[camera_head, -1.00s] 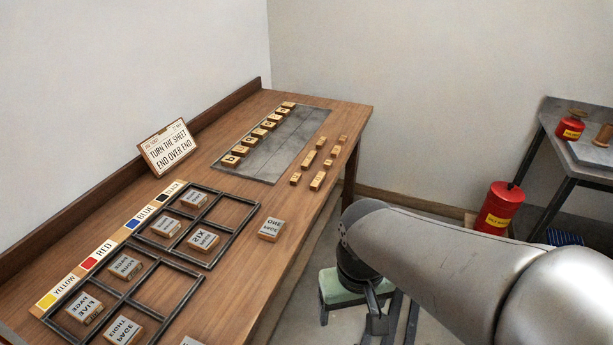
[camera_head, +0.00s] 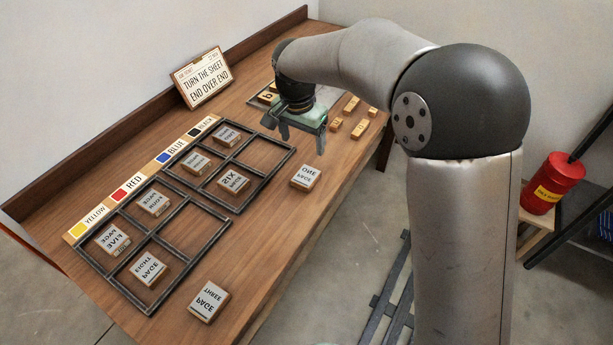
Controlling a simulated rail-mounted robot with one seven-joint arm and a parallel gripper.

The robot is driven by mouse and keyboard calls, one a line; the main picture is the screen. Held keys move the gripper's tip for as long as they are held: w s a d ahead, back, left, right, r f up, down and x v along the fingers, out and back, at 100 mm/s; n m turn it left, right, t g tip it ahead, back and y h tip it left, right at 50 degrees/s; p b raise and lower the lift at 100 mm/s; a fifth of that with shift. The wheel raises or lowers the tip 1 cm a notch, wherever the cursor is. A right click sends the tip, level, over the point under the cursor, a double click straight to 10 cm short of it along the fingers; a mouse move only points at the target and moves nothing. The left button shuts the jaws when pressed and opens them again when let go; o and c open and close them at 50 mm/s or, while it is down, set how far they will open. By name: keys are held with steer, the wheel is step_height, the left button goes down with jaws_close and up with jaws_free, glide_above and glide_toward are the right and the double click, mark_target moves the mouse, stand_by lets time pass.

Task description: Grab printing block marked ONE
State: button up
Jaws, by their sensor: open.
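The printing block marked ONE (camera_head: 306,177) lies on the wooden table (camera_head: 262,232), right of the black framed grid and near the table's front edge. It has a pale grey top with dark lettering and wooden sides. Nothing touches it. My gripper (camera_head: 296,139) is above the table, up and slightly left of the block in the picture, with its fingers pointing down. Its jaws are open and hold nothing. My arm reaches in from the right and hides part of the grey plate behind.
The black grid (camera_head: 229,218) holds several similar blocks, including SIX (camera_head: 232,180). Block THREE (camera_head: 209,301) lies near the front. Small wooden pieces (camera_head: 335,124) lie right of my gripper. A red can (camera_head: 552,183) is off the table.

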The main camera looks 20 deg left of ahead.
glide_above(306, 175)
step_height(306, 175, down, 8)
steer(key=shift+s+a+r+p, duration=0.1)
steer(key=shift+s+r+p, duration=0.1)
steer(key=shift+p, duration=0.1)
step_height(306, 175, down, 5)
steer(key=shift+f+p, duration=0.1)
steer(key=shift+p, duration=0.35)
steer(key=c, duration=1.1)
steer(key=shift+w, duration=0.1)
